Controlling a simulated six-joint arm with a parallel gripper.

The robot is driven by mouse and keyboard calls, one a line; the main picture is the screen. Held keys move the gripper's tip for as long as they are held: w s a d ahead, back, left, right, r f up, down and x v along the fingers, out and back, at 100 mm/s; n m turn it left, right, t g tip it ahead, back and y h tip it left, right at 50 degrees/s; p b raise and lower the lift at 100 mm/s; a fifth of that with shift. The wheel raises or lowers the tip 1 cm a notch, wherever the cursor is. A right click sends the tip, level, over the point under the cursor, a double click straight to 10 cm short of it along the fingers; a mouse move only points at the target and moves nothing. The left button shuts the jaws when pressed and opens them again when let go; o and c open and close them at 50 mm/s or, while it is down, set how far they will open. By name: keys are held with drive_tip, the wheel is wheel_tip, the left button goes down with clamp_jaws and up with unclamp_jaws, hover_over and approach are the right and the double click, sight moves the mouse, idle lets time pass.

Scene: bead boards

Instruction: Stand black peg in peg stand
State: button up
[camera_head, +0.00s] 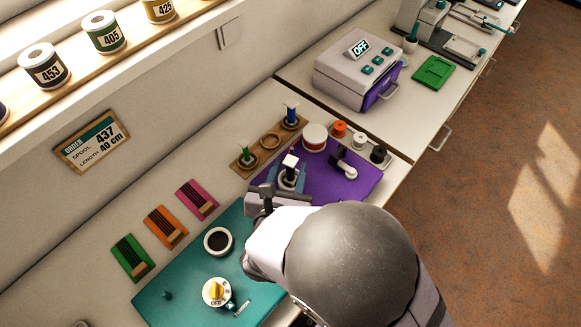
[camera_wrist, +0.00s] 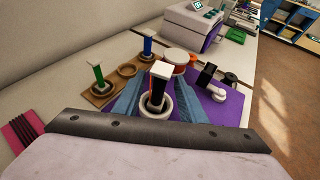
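A dark peg with a white square top (camera_head: 290,162), apparently the black peg, stands upright in a pale round cup on the purple mat. It also shows in the wrist view (camera_wrist: 158,90). My gripper (camera_wrist: 160,88) has its two blue fingers on either side of this peg, with visible gaps, so it looks open. The head view shows my gripper (camera_head: 288,178) low over the mat, its wrist partly hidden by my arm. The wooden peg stand (camera_head: 259,150) lies behind and left, with a green peg (camera_head: 245,153) and a blue peg (camera_head: 291,112) upright in its end rings; the middle ring is empty.
A black block (camera_head: 343,153) beside a white round piece, a red-rimmed white disc (camera_head: 315,136) and several small spools (camera_head: 379,154) are on or beside the purple mat (camera_head: 368,182). A teal mat (camera_head: 160,295) lies front left. A grey machine (camera_head: 345,75) stands at the back.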

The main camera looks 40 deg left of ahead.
drive_tip(key=shift+x, duration=0.85)
clamp_jaws()
drive_tip(key=shift+r, duration=0.2)
drive_tip(key=shift+r, duration=4.8)
